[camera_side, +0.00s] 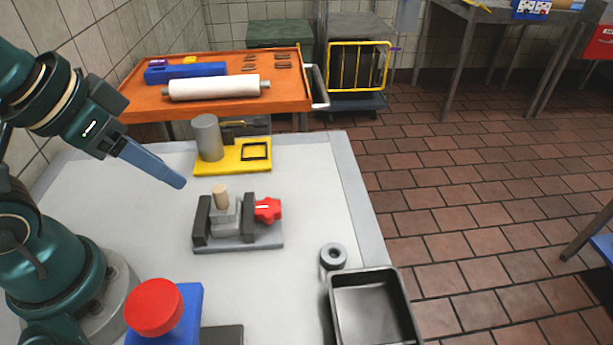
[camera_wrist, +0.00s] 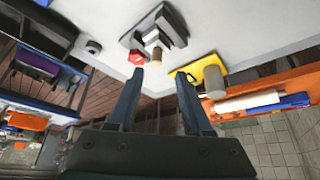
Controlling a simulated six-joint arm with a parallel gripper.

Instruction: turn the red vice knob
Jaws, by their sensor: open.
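The red vice knob (camera_side: 267,210) sits on the right side of a grey vice (camera_side: 236,240) in the middle of the table. A grey block with a tan peg (camera_side: 220,196) on it stands between the dark vice jaws. In the wrist view the red knob (camera_wrist: 136,57) shows just beyond the tip of the left finger, beside the vice (camera_wrist: 152,30). My gripper (camera_side: 180,183) is to the left of the vice and above the table, apart from the knob. In the wrist view its two fingers (camera_wrist: 160,72) are spread with nothing between them.
A yellow fixture (camera_side: 230,168) with a grey cylinder (camera_side: 207,138) stands behind the vice. A grey ring (camera_side: 333,256) and a dark tray (camera_side: 372,310) are at front right. A big red button (camera_side: 153,307) on a blue box is at front left. The table right of the knob is clear.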

